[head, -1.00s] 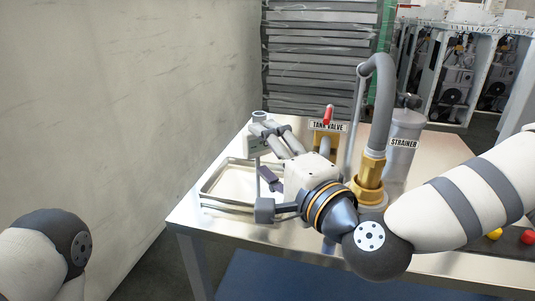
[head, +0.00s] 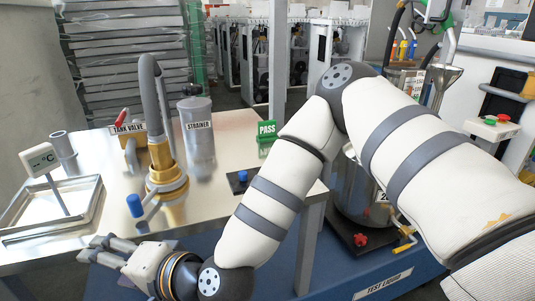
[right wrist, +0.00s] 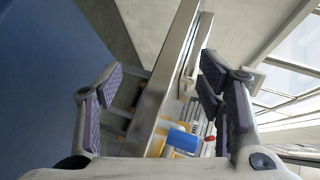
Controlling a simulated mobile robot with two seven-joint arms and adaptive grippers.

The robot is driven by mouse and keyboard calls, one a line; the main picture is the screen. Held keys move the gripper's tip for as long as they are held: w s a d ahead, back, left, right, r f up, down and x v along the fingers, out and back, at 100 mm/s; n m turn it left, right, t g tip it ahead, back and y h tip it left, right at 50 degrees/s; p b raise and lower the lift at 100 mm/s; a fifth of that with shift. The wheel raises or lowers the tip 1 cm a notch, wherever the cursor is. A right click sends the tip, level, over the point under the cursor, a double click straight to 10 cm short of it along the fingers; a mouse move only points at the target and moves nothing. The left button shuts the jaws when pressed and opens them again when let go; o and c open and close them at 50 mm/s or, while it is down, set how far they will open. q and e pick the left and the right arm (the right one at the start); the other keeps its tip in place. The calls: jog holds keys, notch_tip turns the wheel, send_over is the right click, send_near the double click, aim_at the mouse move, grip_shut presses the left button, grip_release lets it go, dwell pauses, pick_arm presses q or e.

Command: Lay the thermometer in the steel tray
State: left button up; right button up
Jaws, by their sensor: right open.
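The thermometer (head: 40,160) has a white display head marked °C and a thin grey stem. In the head view, at the far left, its stem reaches down inside the outline of the steel tray (head: 93,205), with the head raised by the far rim. I cannot tell whether it rests on that rim. The tray's left end is cut off. My right gripper (head: 92,248) is open and empty at the table's front edge, right of and nearer than the tray. In the right wrist view its fingers (right wrist: 158,95) stand apart with nothing held. My left gripper is out of view.
A brass valve with a grey hose (head: 160,160) and blue handle (head: 135,205) stands right of the tray. The tank valve (head: 128,150), strainer (head: 197,140) and a grey cup (head: 62,145) stand behind. A green PASS sign (head: 267,130) is at the table's right.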

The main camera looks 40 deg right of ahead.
jog(key=s+d+f+n+g+h, duration=0.1)
jog(key=s+d+f+n+g, duration=0.15)
jog(key=s+f, duration=0.55)
jog(key=s+d+f+n+g+h, duration=0.1)
jog(key=s+d+f+g+h, duration=0.2)
jog(key=s+f, duration=0.5)
jog(key=s+d+f+n+g, duration=0.2)
jog(key=s+d+f+g, duration=0.15)
jog(key=s+f, duration=0.4)
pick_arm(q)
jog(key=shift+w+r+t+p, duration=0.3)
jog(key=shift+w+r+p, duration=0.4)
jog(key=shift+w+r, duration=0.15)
pick_arm(e)
jog(key=s+d+n+g+h, duration=0.3)
jog(key=s+d+n+g, duration=0.1)
jog(key=s+d, duration=0.8)
jog(key=s+g, duration=0.1)
jog(key=s, duration=0.2)
jog(key=shift+s+f+h, duration=0.2)
jog(key=shift+h, duration=0.2)
